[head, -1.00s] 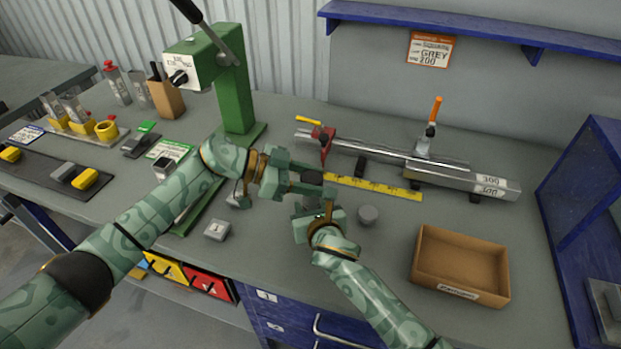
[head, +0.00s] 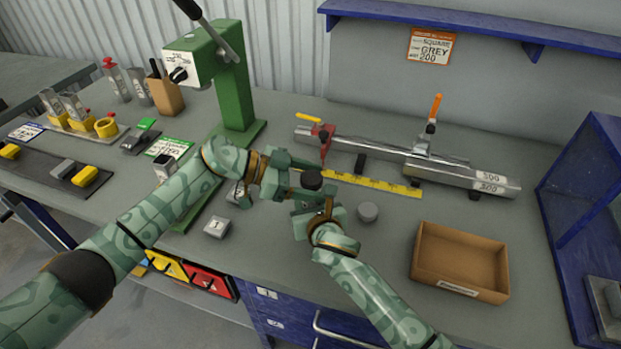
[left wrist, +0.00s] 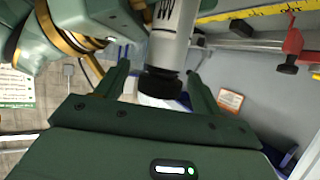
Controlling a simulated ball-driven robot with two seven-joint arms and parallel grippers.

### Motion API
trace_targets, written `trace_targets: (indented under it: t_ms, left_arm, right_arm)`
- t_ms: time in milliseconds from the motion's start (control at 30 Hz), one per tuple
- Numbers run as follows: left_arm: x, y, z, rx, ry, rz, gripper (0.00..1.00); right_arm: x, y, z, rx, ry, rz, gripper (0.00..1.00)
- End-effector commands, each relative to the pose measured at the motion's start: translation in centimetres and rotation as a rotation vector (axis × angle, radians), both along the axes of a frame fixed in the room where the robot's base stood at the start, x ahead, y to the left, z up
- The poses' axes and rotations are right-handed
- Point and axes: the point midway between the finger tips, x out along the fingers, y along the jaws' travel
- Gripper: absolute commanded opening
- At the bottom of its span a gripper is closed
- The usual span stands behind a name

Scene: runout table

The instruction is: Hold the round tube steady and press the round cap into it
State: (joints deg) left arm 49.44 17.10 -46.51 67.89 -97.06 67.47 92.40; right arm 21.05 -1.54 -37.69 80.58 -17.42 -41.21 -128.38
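The round tube (left wrist: 174,40) is pale grey with dark markings; it stands between my grippers and is mostly hidden in the head view. The black round cap (head: 311,180) sits at its upper end; it also shows in the left wrist view (left wrist: 161,84), in line with the tube. I cannot tell how deep it sits. My left gripper (head: 308,178) has its fingers apart on either side of the cap, with gaps showing in the left wrist view (left wrist: 160,75). My right gripper (head: 318,208) is just below, closed around the tube.
A grey round piece (head: 368,212) and a grey block (head: 217,228) lie on the bench. A cardboard box (head: 460,262) stands at right. A yellow ruler (head: 385,186) and metal rail with clamp (head: 440,168) lie behind. The green press (head: 235,90) stands at back left.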

Motion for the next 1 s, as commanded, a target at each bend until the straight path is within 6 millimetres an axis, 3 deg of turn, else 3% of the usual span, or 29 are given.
trace_targets:
  t_ms: [167,267,700,1000]
  left_arm:
    - [0.0,0.3,0.1,0.0,0.0,0.001,0.67]
    - [0.0,1.5,0.5,0.001,-0.001,0.003,0.67]
    - [-0.9,9.9,4.0,0.002,-0.001,0.002,0.67]
    - [-1.0,11.1,4.6,0.0,0.001,-0.001,0.67]
  right_arm:
    - [0.0,0.0,0.0,0.0,0.0,0.0,0.11]
    - [0.0,0.0,0.0,0.0,0.0,0.0,0.11]
    - [0.0,0.0,0.0,0.0,0.0,0.0,0.11]
    - [0.0,0.0,0.0,0.0,-0.001,0.0,0.11]
